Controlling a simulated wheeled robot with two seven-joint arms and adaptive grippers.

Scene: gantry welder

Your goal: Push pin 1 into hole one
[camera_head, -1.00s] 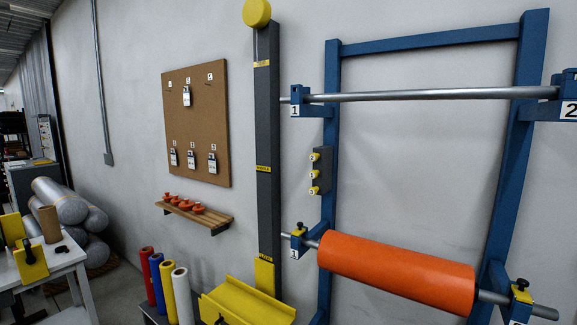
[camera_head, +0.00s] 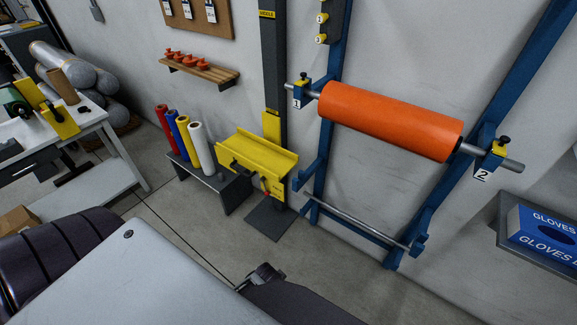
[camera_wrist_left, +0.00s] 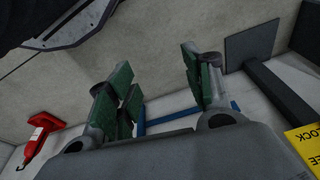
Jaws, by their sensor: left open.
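A small black-knobbed pin (camera_head: 304,77) stands upright on the yellow-topped bracket labelled 1 (camera_head: 298,90), at the left end of the orange roll (camera_head: 390,120). I cannot tell how deep it sits, and the hole is hidden. A similar black-knobbed pin (camera_head: 505,140) stands on the bracket labelled 2 (camera_head: 487,163). My left gripper (camera_wrist_left: 160,95) shows in the left wrist view, its green-padded fingers spread apart with nothing between them. It is away from the pins, none of which shows in that view. My right gripper is not in view.
A blue frame (camera_head: 335,60) holds the roll on the wall. A yellow trough (camera_head: 258,155) on a dark post stands left of it. A shelf of orange parts (camera_head: 200,69), coloured rolls on a low bench (camera_head: 215,185) and a gloves box (camera_head: 545,235) are around. Floor in front is clear.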

